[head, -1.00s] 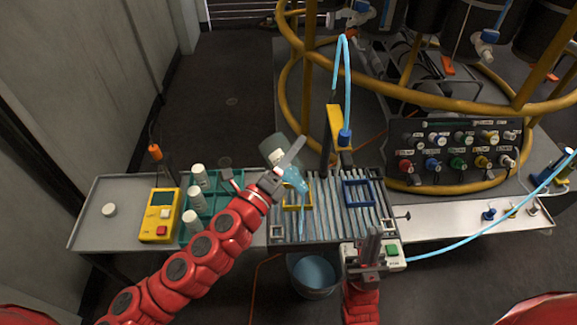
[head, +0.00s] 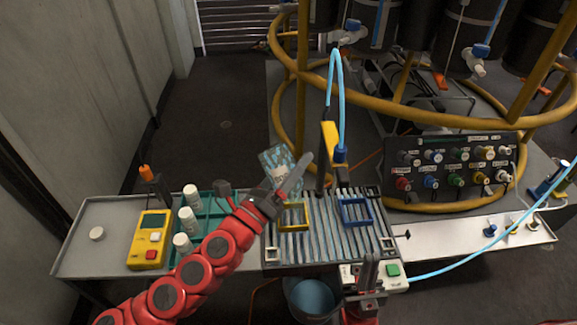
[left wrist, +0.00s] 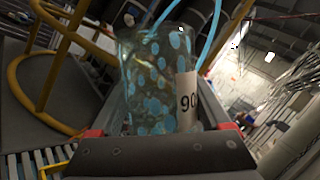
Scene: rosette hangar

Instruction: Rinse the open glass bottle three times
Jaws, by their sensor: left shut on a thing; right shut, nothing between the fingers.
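The open glass bottle (head: 280,167) is held tilted above the back left of the slatted drain grate (head: 318,243). Its wall is speckled with blue drops. My left gripper (head: 284,186) is shut on it. In the left wrist view the bottle (left wrist: 150,85) fills the jaws, and a pale label reading "90" partly shows. No stream leaves it now. A yellow spout (head: 331,140) with a blue hose stands just right of the bottle. My right gripper (head: 370,265) is shut and empty, beside the green button (head: 393,269) on a white box (head: 352,274).
A yellow frame (head: 292,216) and a blue frame (head: 355,211) sit on the grate. A bucket (head: 312,298) of blue liquid stands below. At left are several white-capped bottles (head: 188,221) in a teal rack, a yellow meter (head: 150,240) and a loose white cap (head: 96,233).

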